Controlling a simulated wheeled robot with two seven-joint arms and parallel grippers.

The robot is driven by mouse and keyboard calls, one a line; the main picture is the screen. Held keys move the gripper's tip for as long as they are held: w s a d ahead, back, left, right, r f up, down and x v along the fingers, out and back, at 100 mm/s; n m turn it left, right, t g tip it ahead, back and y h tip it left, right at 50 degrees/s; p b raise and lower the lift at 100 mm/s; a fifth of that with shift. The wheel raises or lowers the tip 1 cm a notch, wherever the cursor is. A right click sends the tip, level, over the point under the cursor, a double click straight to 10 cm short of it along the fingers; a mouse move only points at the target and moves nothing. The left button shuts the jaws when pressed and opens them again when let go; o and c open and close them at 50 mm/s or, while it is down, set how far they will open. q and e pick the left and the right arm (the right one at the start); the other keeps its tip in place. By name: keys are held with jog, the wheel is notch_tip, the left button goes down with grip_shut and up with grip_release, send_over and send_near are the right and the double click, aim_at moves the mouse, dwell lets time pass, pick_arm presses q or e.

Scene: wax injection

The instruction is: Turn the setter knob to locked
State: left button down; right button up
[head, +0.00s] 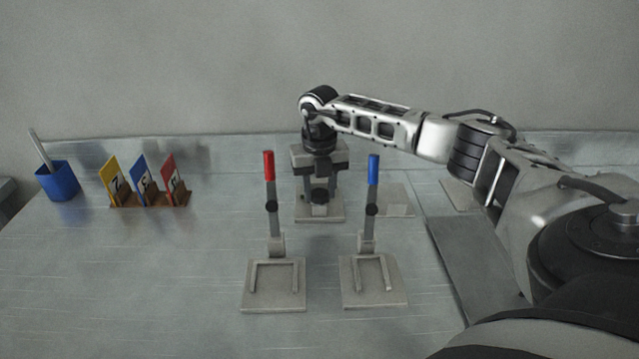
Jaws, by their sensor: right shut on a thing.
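The setter (304,212) appears to be the grey device with a flat base at the middle back of the table, behind two levers. My right gripper (319,185) points down over it from the arm coming in from the right. It is shut on the setter knob, which is mostly hidden by the gripper and hard to tell apart from it at this size. The knob's angle and any locked mark cannot be read. My left gripper is not in view.
A red-topped lever (269,166) and a blue-topped lever (374,170) stand upright on grey plates in front of the setter. A rack (124,206) with yellow, blue and red cards and a blue cup (57,182) are at left. The left front table is clear.

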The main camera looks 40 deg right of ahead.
aim_at(320, 193)
jog(key=m+p, duration=0.1)
jog(key=m, duration=0.4)
jog(key=shift+w+r+m, duration=0.1)
jog(key=shift+m, duration=0.2)
jog(key=m, duration=0.5)
jog(key=shift+d, duration=0.1)
jog(key=shift+m, duration=0.3)
jog(key=o, duration=1)
notch_tip(320, 193, up, 16)
jog(key=shift+b, duration=0.9)
